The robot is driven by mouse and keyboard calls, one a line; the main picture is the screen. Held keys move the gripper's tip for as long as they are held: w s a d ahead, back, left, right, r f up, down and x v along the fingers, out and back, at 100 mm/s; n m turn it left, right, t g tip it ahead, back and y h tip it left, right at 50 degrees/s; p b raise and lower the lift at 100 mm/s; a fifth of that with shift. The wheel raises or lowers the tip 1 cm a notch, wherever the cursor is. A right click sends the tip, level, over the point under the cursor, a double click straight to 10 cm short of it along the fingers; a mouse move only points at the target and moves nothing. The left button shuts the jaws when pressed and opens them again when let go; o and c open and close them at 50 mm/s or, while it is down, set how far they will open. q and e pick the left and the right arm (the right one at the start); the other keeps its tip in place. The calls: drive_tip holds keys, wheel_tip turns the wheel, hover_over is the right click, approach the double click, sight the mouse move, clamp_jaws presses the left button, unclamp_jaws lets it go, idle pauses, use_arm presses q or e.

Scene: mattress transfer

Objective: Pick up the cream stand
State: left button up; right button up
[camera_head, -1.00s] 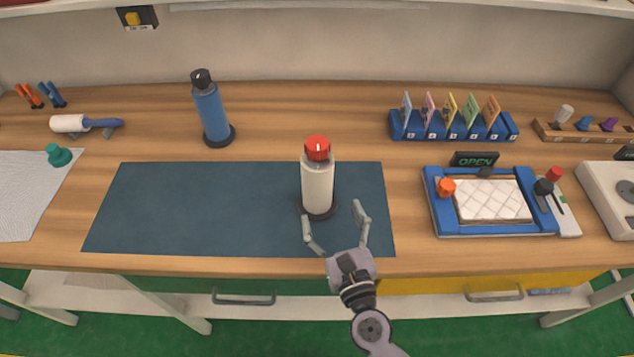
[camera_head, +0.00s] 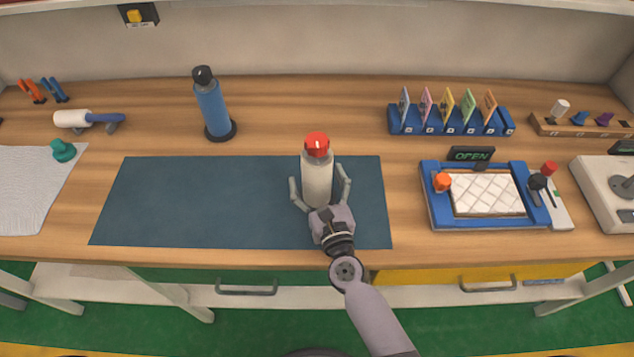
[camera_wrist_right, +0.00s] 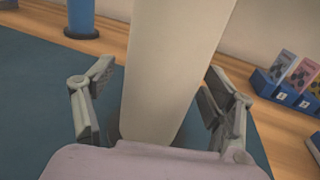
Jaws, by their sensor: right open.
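The cream stand (camera_head: 317,178) is an upright cream cylinder with a red cap, standing on the dark blue mat (camera_head: 180,205). My right gripper (camera_head: 320,188) is open, with one finger on each side of the stand's body. In the right wrist view the cream body (camera_wrist_right: 172,70) rises between the open fingers of the gripper (camera_wrist_right: 160,100). A gap shows between the left finger and the body; the right finger is closer to it. The stand's base is mostly hidden behind my gripper. My left gripper is not in view.
A blue stand (camera_head: 212,108) with a black cap stands at the back left. A blue card rack (camera_head: 450,125) is at the back right. A blue-framed tray (camera_head: 432,212) with a white quilted pad lies to the right. The mat's left part is clear.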

drive_tip(key=shift+c, duration=0.4)
clamp_jaws()
drive_tip(key=shift+r, duration=0.15)
idle(0.5)
